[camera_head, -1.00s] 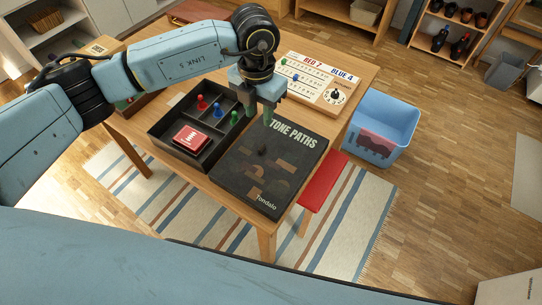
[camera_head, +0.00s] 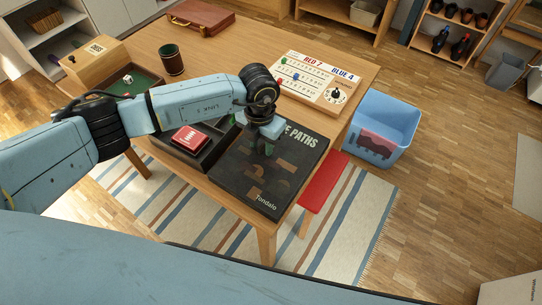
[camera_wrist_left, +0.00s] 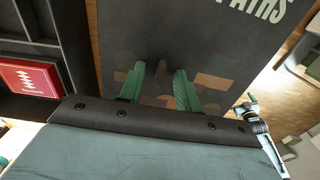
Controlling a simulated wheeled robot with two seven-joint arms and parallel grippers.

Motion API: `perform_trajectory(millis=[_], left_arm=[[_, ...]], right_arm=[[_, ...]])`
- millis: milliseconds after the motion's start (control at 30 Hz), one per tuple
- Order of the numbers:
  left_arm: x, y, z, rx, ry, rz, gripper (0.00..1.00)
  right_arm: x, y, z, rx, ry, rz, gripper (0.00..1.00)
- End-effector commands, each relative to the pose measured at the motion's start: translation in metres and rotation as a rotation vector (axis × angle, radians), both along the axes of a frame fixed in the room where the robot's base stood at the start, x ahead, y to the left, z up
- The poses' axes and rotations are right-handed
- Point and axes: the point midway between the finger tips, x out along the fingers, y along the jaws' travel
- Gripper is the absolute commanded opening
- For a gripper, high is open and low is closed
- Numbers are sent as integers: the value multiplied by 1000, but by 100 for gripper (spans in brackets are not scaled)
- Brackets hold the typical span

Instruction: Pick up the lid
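The lid (camera_head: 240,183) is a dark flat rectangle printed "TONE PATHS". It lies at the near right of the wooden table and also fills the middle of the left wrist view (camera_wrist_left: 215,50). My left gripper (camera_head: 268,147) is over the lid's upper middle and hides part of its title. In the left wrist view its two green fingers (camera_wrist_left: 160,80) are apart above the lid. A small brownish shape, perhaps a knob, shows between the fingertips; I cannot tell whether they touch it.
A black compartment tray (camera_head: 207,163) with a red card box (camera_head: 189,138) sits left of the lid, partly hidden by my arm. A score board (camera_head: 312,80) lies behind. A dark cup (camera_head: 171,60) stands farther back. A blue bin (camera_head: 380,130) stands right of the table.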

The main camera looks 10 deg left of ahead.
Motion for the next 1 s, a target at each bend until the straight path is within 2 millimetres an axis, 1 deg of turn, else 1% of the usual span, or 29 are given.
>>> perform_trajectory(millis=[133, 167, 400, 567, 767, 867, 1000], left_arm=[[0, 0, 0, 0, -1, 0, 34], [0, 0, 0, 0, -1, 0, 32], [0, 0, 1, 0, -1, 0, 1], [0, 0, 1, -1, -1, 0, 0], [0, 0, 2, -2, -2, 0, 0], [1, -1, 9, -2, -2, 0, 0], [1, -1, 33, -2, -6, -2, 0]], right_arm=[[0, -4, 0, -5, 1, 1, 100], [0, -4, 0, -5, 1, 1, 100], [1, -5, 0, -6, 0, 0, 100], [1, -3, 0, -4, -1, 0, 100], [1, 3, 0, 5, -1, -3, 100], [1, 7, 1, 8, -1, -3, 100], [2, 9, 5, 13, -3, -5, 100]])
